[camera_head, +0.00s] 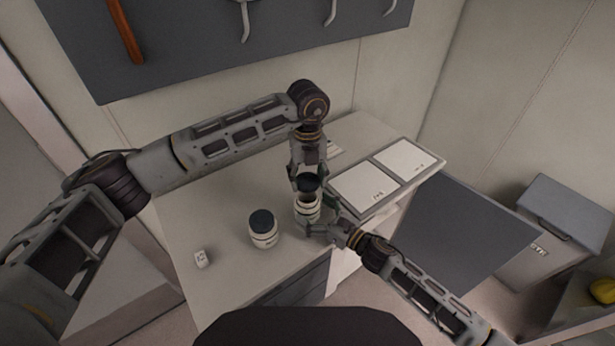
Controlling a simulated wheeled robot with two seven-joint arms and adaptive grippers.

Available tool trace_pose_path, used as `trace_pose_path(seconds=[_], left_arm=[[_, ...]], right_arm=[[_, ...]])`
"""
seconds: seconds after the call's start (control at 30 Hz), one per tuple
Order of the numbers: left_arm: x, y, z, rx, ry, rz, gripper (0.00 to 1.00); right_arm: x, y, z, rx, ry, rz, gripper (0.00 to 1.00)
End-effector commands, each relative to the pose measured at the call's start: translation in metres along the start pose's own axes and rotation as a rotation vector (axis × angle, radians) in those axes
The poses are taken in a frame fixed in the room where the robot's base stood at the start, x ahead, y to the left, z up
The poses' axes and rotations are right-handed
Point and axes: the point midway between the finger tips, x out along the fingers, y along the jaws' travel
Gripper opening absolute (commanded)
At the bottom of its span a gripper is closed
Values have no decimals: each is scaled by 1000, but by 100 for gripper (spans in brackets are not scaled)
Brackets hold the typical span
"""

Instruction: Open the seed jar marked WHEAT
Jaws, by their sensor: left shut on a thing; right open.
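Two white jars stand on the bench. One jar (307,211) is between my grippers, with a dark top (308,186). My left gripper (308,180) comes down from above and is shut on that dark lid. I cannot tell whether the lid is seated or raised. My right gripper (321,222) is open beside the same jar's body, at its lower right, and partly hides it. The other jar (263,233) stands to the left with its dark lid on. Labels are too small to read, so I cannot tell which jar is marked WHEAT.
The pale bench top (220,215) is clear on the left, apart from a small white marked block (201,259). Two white panels (365,190) in a grey frame lie to the right of the jars. A grey bin (560,225) stands far right. Tools hang on the dark wall board (190,50).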

Motion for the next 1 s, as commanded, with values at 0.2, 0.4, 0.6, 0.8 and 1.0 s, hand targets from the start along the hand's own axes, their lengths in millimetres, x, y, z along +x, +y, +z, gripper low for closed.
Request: trace_pose_path(seconds=[0.2, 0.4, 0.6, 0.8, 1.0], left_arm=[[0, 0, 0, 0, 0, 0, 29], [0, 0, 0, 0, 0, 0, 29], [0, 0, 0, 0, 0, 0, 29], [0, 0, 0, 0, 0, 0, 29], [0, 0, 0, 0, 0, 0, 29]], right_arm=[[-16, 0, -1, 1, 2, -1, 93], [-32, 0, -1, 1, 2, 0, 93], [-49, 0, -1, 1, 2, 0, 93], [-64, 0, -1, 2, 1, 0, 93], [-80, 0, -1, 1, 3, -1, 93]])
